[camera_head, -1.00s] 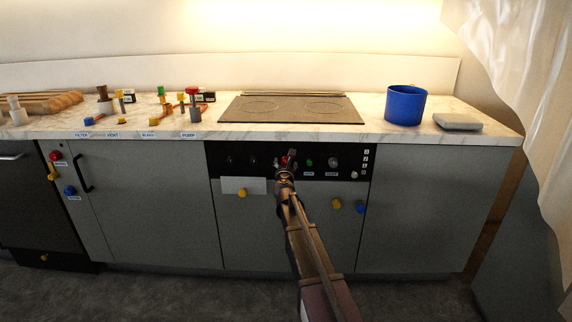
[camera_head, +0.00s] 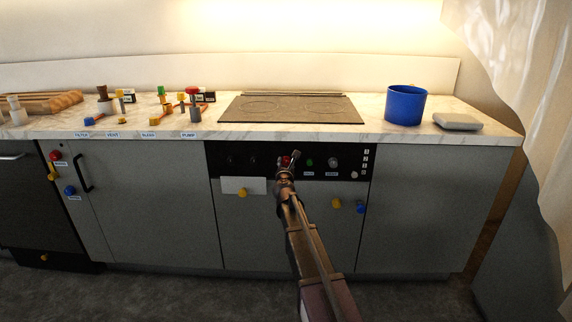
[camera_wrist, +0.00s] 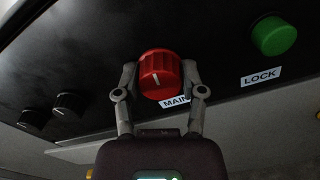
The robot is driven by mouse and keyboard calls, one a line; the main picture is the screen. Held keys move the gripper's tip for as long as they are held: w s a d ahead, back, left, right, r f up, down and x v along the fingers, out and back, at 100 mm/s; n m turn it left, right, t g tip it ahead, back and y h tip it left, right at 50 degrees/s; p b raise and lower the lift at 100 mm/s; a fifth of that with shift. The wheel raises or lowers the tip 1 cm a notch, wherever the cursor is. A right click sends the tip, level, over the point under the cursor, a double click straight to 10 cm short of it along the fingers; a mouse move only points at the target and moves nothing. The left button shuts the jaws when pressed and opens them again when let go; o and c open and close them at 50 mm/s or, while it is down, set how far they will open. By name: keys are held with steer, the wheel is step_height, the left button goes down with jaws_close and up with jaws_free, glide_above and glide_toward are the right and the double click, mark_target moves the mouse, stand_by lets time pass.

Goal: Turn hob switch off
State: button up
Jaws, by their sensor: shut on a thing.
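A red ribbed knob (camera_wrist: 160,72) with a white pointer line sits on the black control panel (camera_wrist: 75,45) in the wrist view, above a label that reads "MAIN". My gripper (camera_wrist: 161,76) has one finger on each side of the knob and is shut on it. The pointer line looks about upright in that view. In the head view the red knob (camera_head: 286,161) shows small just beyond my gripper (camera_head: 287,164), on the black panel under the cooktop (camera_head: 291,108).
A green knob (camera_wrist: 273,36) labelled "LOCK" is to the right, and two black knobs (camera_wrist: 68,105) are to the left. Yellow knobs (camera_head: 336,204) sit on the cabinet front below. A blue pot (camera_head: 405,105) stands on the worktop.

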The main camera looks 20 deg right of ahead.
steer(key=m, duration=1.6)
steer(key=shift+w, duration=0.1)
stand_by(0.5)
steer(key=o, duration=1.1)
steer(key=shift+o, duration=0.2)
steer(key=shift+s, duration=0.2)
steer(key=v, duration=1.1)
steer(key=shift+s, duration=0.35)
